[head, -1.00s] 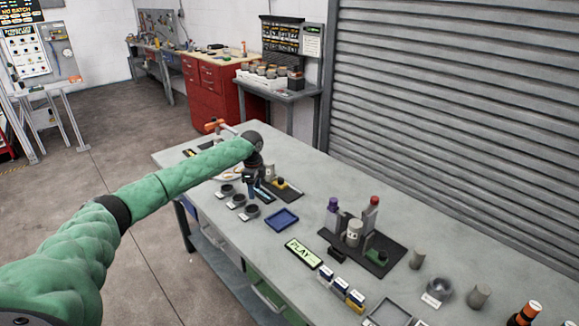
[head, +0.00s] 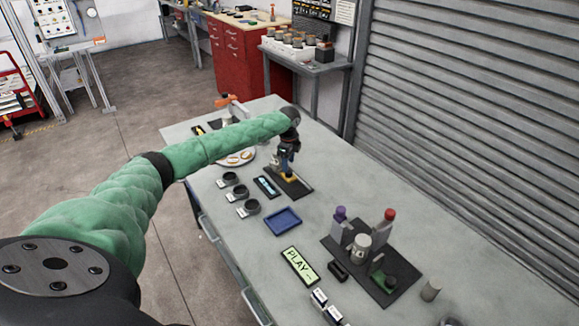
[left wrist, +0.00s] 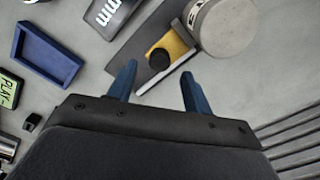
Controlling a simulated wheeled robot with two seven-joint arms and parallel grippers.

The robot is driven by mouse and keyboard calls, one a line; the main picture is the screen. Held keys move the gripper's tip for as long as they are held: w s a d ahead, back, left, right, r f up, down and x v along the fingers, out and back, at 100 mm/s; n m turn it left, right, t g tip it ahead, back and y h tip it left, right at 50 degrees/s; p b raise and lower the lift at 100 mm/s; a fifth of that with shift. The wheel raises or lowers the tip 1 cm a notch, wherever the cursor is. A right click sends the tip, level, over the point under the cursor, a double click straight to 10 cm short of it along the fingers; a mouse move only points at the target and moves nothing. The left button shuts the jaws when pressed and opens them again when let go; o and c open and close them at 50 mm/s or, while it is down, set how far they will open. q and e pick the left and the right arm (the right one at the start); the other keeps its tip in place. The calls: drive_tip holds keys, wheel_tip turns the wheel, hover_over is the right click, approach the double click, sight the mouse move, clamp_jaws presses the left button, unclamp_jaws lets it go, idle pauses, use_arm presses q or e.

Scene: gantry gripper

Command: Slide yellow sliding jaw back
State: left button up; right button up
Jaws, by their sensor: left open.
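The yellow sliding jaw (head: 291,179) sits on a dark base plate (head: 302,190) on the table. In the left wrist view the jaw (left wrist: 175,44) carries a round black knob (left wrist: 160,57), with a grey cylinder (left wrist: 226,28) just to its right. My left gripper (head: 286,168) is over the jaw and hides part of it in the head view. In the left wrist view its two blue fingers (left wrist: 159,74) are open and empty, with the knob ahead of the gap between them. I cannot tell whether the fingers touch anything. My right gripper is not in view.
A black measuring device with a display (head: 266,187) lies close left of the base plate. A dark board with bottles (head: 374,270) stands at right.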

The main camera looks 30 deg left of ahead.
use_arm(q)
wheel_tip(320, 180, down, 3)
drive_tip(key=shift+w+f+p, duration=0.1)
drive_tip(key=shift+p, duration=0.45)
drive_tip(key=shift+f, duration=0.45)
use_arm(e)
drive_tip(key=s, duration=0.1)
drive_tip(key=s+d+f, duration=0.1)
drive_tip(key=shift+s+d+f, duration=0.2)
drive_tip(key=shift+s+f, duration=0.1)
